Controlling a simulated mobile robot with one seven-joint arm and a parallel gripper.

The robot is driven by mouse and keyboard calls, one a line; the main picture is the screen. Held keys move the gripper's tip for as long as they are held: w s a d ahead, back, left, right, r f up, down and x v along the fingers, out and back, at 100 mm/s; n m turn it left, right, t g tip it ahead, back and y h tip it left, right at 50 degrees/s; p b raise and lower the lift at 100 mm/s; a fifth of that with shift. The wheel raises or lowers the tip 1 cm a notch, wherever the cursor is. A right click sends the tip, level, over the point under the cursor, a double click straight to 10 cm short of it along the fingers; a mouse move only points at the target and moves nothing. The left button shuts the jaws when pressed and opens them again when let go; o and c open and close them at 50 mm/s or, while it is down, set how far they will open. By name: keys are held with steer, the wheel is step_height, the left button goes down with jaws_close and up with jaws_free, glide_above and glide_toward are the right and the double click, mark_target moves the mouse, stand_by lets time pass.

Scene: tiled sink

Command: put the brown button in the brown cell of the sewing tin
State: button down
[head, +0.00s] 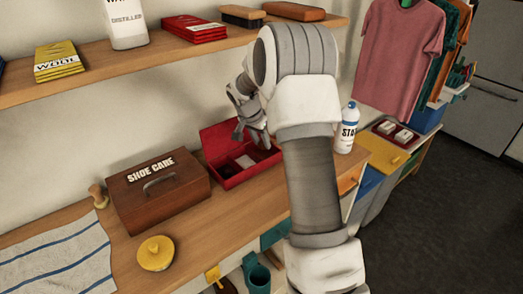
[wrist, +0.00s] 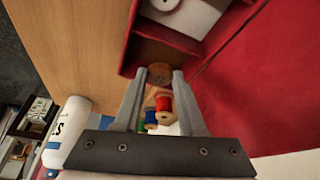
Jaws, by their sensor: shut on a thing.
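The red sewing tin (head: 262,174) stands open on the wooden counter, its lid raised at the back. Its red wall and open lid (wrist: 245,90) also fill much of the wrist view. My gripper (head: 262,140) is over the tin, its tips low near the compartments. In the wrist view my gripper (wrist: 163,76) is shut on the brown button (wrist: 158,71), a round brown disc between the fingertips. Red, blue and green thread spools (wrist: 163,103) show between the fingers, beyond them.
A brown shoe care box (head: 158,190) stands left of the tin. A white spray bottle (head: 346,128) stands to its right. A yellow round tin (head: 156,253) and a striped towel (head: 62,262) lie at the front left. A shelf (head: 150,60) runs above.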

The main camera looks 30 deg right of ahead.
mark_target(260, 147)
steer(key=shift+f, duration=1.85)
steer(key=shift+f+b, duration=0.25)
steer(key=shift+b, duration=0.15)
steer(key=shift+c, duration=2.4)
jaws_free()
steer(key=shift+r, duration=0.1)
